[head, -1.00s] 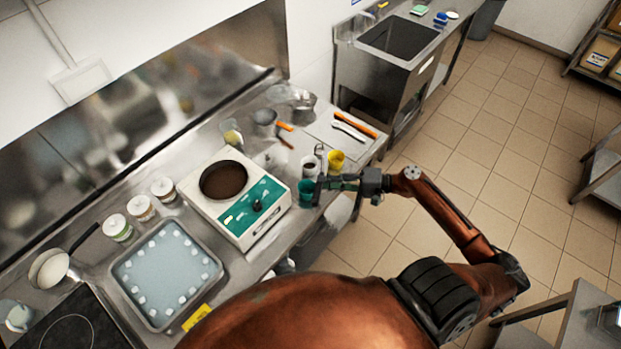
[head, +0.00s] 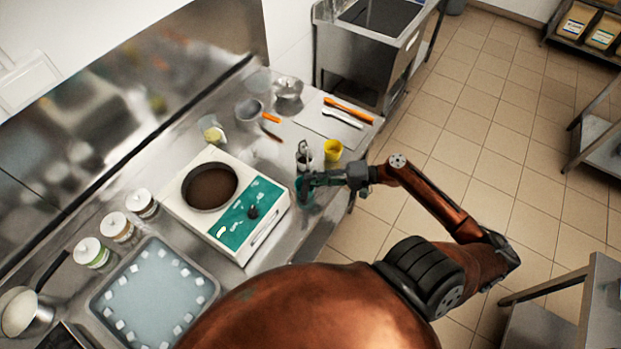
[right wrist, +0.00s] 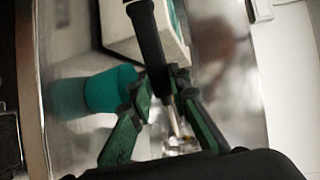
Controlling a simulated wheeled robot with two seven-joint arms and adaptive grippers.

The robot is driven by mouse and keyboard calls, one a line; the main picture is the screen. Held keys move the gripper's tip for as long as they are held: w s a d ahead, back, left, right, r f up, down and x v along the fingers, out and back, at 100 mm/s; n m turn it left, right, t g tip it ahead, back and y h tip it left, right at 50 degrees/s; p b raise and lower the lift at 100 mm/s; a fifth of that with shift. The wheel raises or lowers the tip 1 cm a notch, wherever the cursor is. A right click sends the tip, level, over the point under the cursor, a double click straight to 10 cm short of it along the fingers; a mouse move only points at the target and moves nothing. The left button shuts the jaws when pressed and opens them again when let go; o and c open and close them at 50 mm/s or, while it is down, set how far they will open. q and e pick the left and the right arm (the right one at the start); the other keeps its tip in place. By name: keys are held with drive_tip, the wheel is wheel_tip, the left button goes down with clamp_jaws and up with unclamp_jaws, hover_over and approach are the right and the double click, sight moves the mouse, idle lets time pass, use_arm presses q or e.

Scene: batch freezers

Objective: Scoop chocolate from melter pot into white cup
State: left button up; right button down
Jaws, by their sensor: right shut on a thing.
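The melter pot (head: 209,187) is a round well of brown chocolate in a white machine with a teal front panel. My right gripper (head: 308,182) is right of the machine, over or beside a teal cup (head: 304,198) that it partly hides. In the right wrist view, the fingers (right wrist: 163,85) are shut on a slim dark-handled utensil (right wrist: 150,40) with a lighter tip; the teal cup (right wrist: 110,90) stands to their left. A small pale cup (head: 303,163) with an upright metal piece stands just behind the gripper. My left gripper is out of view.
A yellow cup (head: 333,150) stands close behind the gripper. White and orange utensils (head: 345,113) lie at the counter's far end. A saucepan (head: 250,109) sits behind the melter.

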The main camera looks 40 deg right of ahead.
drive_tip(key=shift+r+p, duration=0.35)
drive_tip(key=g+h+p, duration=0.1)
drive_tip(key=p, duration=0.2)
drive_tip(key=r+g+h+p, duration=0.1)
drive_tip(key=g+h+p, duration=0.1)
drive_tip(key=p, duration=0.2)
drive_tip(key=w+a+r+g+h+p, duration=0.1)
drive_tip(key=g+h+p, duration=0.1)
drive_tip(key=p, duration=0.2)
drive_tip(key=shift+r, duration=0.1)
drive_tip(key=g+h+b, duration=0.1)
drive_tip(key=b, duration=0.1)
drive_tip(key=g+h+b, duration=0.1)
drive_tip(key=b, duration=0.1)
drive_tip(key=shift+w+a, duration=0.3)
drive_tip(key=shift+w, duration=0.05)
drive_tip(key=shift+a+r+g+h+p, duration=0.1)
drive_tip(key=shift+r+g+h+p, duration=0.25)
drive_tip(key=shift+p, duration=0.3)
drive_tip(key=shift+w+a+r+g+h+p, duration=0.1)
drive_tip(key=shift+w+r+g+h+p, duration=0.05)
drive_tip(key=shift+r+g+h+p, duration=0.15)
drive_tip(key=shift+w+a+r+g+h+p, duration=0.25)
drive_tip(key=shift+r+g+h+p, duration=0.45)
drive_tip(key=shift+p, duration=1.7)
drive_tip(key=shift+w+a+r+g+h+p, duration=0.35)
drive_tip(key=shift+g+h+p, duration=0.5)
drive_tip(key=shift+p, duration=1.55)
drive_tip(key=shift+s+d, duration=0.1)
